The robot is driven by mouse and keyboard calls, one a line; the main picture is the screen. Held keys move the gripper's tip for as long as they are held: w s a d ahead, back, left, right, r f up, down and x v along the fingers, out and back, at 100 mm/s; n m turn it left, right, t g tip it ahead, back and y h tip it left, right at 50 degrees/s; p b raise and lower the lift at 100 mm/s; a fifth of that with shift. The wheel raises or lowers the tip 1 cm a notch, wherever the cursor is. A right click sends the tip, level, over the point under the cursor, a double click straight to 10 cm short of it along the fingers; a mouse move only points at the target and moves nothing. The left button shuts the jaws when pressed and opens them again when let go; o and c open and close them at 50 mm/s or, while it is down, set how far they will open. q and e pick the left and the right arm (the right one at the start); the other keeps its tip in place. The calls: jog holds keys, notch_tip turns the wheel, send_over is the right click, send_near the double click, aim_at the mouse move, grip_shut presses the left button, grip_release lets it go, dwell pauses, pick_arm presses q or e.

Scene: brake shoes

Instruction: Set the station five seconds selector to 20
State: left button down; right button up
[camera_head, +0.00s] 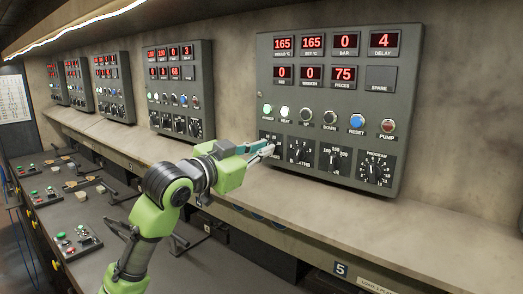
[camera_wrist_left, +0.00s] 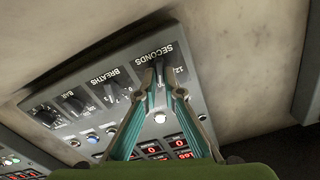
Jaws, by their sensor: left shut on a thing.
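The station five panel (camera_head: 335,107) is the large grey box on the wall at the right, above a shelf edge marked 5. Its seconds selector (camera_wrist_left: 163,74) is the leftmost of the dials in its bottom row, upside down in the wrist view. My left gripper (camera_head: 270,148) reaches it from the left in the head view. In the wrist view its teal fingers (camera_wrist_left: 161,84) are shut on the selector knob. The fingers hide most of the knob and part of its scale, so I cannot tell its setting. My right gripper is not in view.
The breaths dial (camera_head: 301,150), bar dial (camera_head: 333,158) and program dial (camera_head: 376,169) sit right of the seconds selector. A row of lit buttons (camera_head: 284,111) is just above. A shelf (camera_head: 300,215) runs below the panel. Similar panels (camera_head: 180,90) stand further left.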

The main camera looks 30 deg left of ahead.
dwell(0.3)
pick_arm(q)
jog(key=c, duration=2.2)
grip_release()
jog(key=shift+o, duration=0.2)
jog(key=s+a, duration=0.1)
jog(key=s, duration=1.1)
